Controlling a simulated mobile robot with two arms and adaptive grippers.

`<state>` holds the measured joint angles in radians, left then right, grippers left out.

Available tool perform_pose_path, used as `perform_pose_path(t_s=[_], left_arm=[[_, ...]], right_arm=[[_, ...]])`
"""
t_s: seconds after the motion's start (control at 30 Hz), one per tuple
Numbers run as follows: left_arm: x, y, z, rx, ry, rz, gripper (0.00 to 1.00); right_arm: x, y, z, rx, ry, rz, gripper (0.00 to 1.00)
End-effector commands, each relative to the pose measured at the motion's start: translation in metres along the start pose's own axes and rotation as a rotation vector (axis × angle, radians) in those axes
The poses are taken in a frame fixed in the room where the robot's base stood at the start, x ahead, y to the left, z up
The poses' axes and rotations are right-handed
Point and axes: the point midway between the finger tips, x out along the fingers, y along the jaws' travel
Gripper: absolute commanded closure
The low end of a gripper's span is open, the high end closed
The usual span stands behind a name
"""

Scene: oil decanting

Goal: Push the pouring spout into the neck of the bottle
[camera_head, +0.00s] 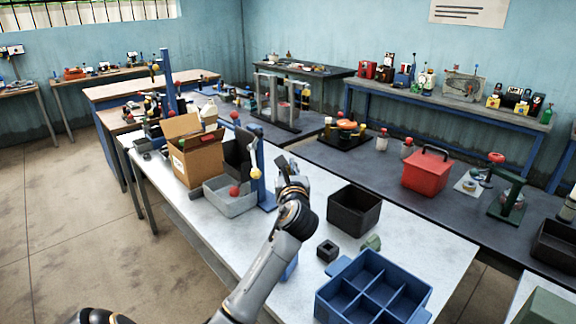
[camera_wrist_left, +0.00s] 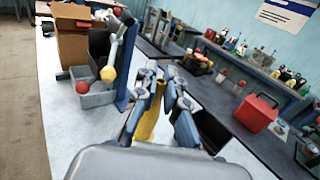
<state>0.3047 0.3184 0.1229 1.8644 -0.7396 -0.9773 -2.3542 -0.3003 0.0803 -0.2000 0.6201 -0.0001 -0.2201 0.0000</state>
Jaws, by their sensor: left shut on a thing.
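My left gripper (camera_head: 292,180) is over the white table, between the blue post and the black bin. In the left wrist view its fingers (camera_wrist_left: 164,88) are closed around a long yellow piece (camera_wrist_left: 151,118). I cannot tell if this piece is the bottle or the spout. In the head view the gripper and wrist hide it; a small dark part (camera_head: 281,163) shows beside the fingers. I cannot make out a spout or a bottle neck for certain. A white bottle (camera_head: 209,111) stands farther back, behind the cardboard box. My right gripper is not in view.
Left of the gripper are a blue post (camera_head: 260,170) with a yellow knob, a grey bin (camera_head: 232,205) and an open cardboard box (camera_head: 197,158). Right are a black bin (camera_head: 352,216), a blue divided tray (camera_head: 372,292) and a red box (camera_head: 426,173).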

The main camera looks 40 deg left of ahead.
Motion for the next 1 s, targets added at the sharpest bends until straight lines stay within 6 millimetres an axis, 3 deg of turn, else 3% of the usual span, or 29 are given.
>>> perform_pose_path(t_s=[1.0], left_arm=[[-0.0002,-0.0004,0.0014,0.001,-0.001,-0.001,1.0]], right_arm=[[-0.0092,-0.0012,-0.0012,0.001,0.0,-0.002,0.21]])
